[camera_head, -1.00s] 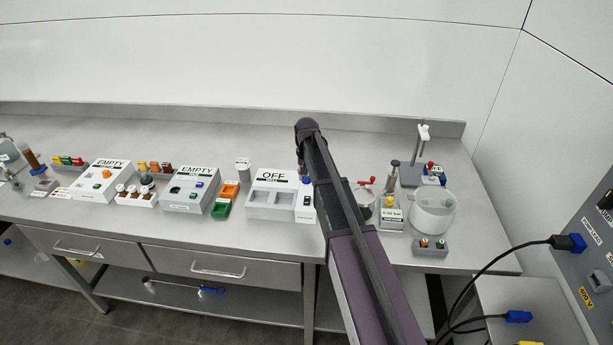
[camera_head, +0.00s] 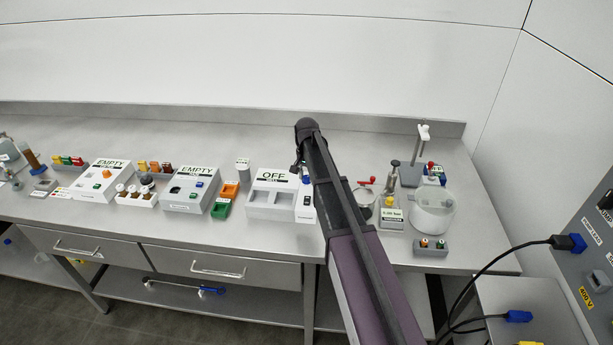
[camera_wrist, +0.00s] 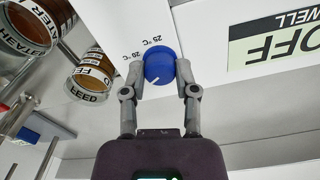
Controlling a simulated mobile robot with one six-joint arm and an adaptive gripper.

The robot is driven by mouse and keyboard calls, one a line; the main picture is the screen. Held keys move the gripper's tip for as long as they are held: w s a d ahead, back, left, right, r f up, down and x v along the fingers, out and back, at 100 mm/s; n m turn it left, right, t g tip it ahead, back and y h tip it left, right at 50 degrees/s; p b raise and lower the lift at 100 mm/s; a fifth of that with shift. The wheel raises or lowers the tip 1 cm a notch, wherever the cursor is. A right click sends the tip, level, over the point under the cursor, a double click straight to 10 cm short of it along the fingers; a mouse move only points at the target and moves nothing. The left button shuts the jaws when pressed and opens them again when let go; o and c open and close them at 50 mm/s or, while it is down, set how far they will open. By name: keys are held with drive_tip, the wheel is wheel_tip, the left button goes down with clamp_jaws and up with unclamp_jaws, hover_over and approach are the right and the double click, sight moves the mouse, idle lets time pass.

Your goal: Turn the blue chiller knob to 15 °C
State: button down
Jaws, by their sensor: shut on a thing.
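The blue chiller knob (camera_wrist: 159,66) is in the upper middle of the wrist view, on a white panel (camera_wrist: 112,25). A white mark on the knob points toward the lower left of the picture. Printed labels "20 °C" and "25 °C" show upside down or tilted beside the knob; I cannot see a 15 °C label. My gripper (camera_wrist: 159,76) is shut on the knob, one finger at each side.
A white box reading "OFF" (camera_head: 272,201) stands left of my arm; its display (camera_wrist: 275,40) shows in the wrist view. A jar marked "FEED" (camera_wrist: 92,78) is at the wrist view's left. A clear beaker (camera_head: 432,215) stands right of my arm. Bare bench lies behind the devices.

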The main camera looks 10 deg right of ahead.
drive_tip(key=shift+c, duration=1.9)
unclamp_jaws()
drive_tip(key=shift+n, duration=0.5)
